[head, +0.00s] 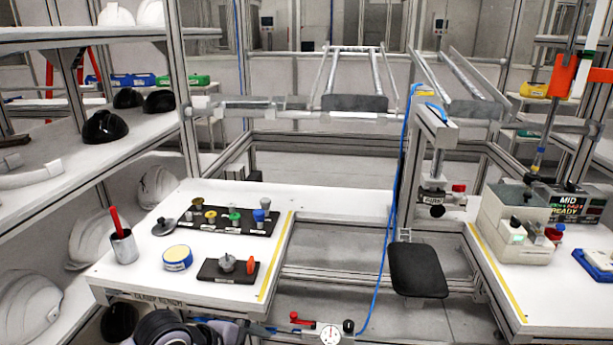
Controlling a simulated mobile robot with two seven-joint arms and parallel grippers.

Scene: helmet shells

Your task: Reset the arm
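Neither of my grippers can be made out in the head view. A dark grey rounded shape at the bottom edge, left of centre, is cut off by the frame, and I cannot tell whether it is part of my arm. White helmet shells (30,306) rest on the lower left shelves. Black helmet shells (106,127) sit on the middle shelf. More white shells show on the top shelf, partly cut off.
A black pad (418,270) and blue cable (388,245) occupy the gap. The right bench holds a grey box (517,210).

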